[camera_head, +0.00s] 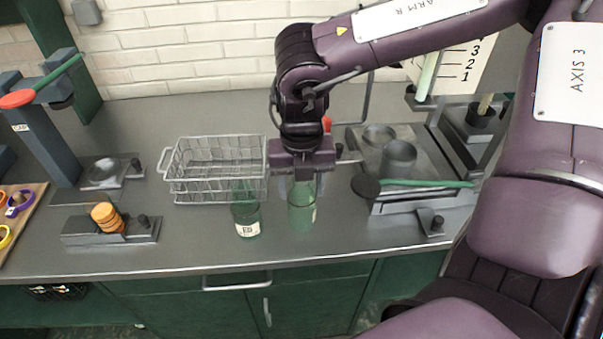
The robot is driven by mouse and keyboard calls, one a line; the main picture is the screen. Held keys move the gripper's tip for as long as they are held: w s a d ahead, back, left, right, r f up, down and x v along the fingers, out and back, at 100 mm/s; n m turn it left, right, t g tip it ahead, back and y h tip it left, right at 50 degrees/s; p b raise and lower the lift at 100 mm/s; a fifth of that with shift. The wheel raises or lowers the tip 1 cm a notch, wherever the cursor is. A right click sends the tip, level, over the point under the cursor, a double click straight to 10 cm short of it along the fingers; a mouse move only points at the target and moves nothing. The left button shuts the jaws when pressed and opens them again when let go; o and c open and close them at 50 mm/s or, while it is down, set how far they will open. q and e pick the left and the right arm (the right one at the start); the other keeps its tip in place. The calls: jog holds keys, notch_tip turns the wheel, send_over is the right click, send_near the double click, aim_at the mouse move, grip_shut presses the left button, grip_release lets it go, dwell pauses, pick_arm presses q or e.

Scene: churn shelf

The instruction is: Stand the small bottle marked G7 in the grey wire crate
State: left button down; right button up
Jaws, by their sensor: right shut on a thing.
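The grey wire crate (185,190) stands on the counter, left of my right gripper; no bottle shows inside it. My right gripper (302,183) points down and is shut on the upper part of a green glass bottle (301,214). That bottle is upright, to the right of the crate. Its label is turned to the side and I cannot read it, nor tell whether its base touches the counter. A second green bottle (246,213) stands in front of the crate's right end; its white label seems to read E5. My left gripper is not in view.
A metal press with a green lever (430,184) stands to the right. A holder with orange discs (105,216) and a dark stand with a red-knobbed lever (18,98) are on the left. The counter in front of the crate's left part is clear.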

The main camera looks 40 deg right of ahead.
jog(key=shift+r+p, duration=0.4)
jog(key=shift+r, duration=0.3)
jog(key=c, duration=0.5)
jog(key=shift+r+p, duration=0.35)
jog(key=shift+r, duration=0.35)
jog(key=shift+r, duration=0.1)
